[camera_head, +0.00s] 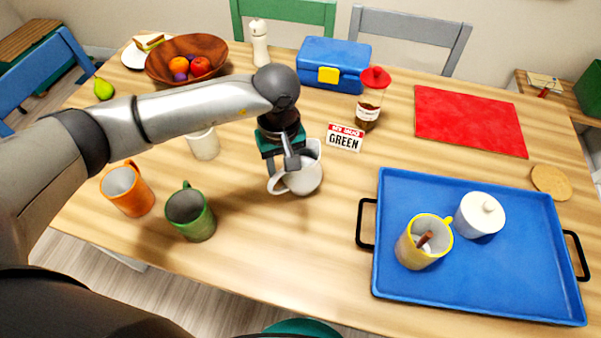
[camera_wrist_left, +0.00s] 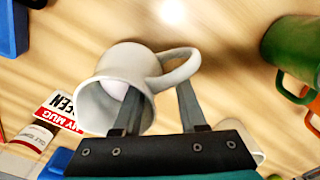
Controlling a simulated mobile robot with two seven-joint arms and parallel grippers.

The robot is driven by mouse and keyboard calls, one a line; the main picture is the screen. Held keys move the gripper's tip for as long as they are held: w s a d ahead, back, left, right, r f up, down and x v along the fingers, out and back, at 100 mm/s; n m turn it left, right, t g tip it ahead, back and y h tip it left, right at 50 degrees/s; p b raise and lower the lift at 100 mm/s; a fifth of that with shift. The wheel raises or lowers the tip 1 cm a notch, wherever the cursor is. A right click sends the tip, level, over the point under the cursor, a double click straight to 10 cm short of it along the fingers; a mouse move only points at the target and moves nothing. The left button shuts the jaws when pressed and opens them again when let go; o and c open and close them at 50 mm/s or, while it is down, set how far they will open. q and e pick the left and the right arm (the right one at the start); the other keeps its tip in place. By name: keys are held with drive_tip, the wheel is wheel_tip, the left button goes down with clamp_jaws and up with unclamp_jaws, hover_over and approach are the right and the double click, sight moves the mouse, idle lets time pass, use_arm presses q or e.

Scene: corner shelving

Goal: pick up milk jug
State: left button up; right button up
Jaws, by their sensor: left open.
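The white milk jug (camera_head: 306,180) stands on the wooden table near the middle, its handle toward the lower left; milk shows inside it in the left wrist view (camera_wrist_left: 122,62). My left gripper (camera_head: 291,160) reaches down at the jug from above. In the left wrist view my left gripper (camera_wrist_left: 160,92) is open, one finger over the jug's mouth and the other outside, beside the handle. The jug's wall appears to lie between the fingers; contact cannot be told. My right gripper is not in view.
A green mug (camera_head: 190,215), orange mug (camera_head: 127,190) and white cup (camera_head: 204,144) stand left. A label card (camera_head: 345,138) and red-lidded jar (camera_head: 370,100) are behind. The blue tray (camera_head: 480,285) at right holds a yellow-rimmed mug (camera_head: 420,245) and sugar pot (camera_head: 480,215).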

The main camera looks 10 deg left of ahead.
use_arm(q)
clamp_jaws()
drive_tip(key=shift+s+a+f, duration=0.1)
drive_tip(key=shift+s, duration=0.05)
idle(1.2)
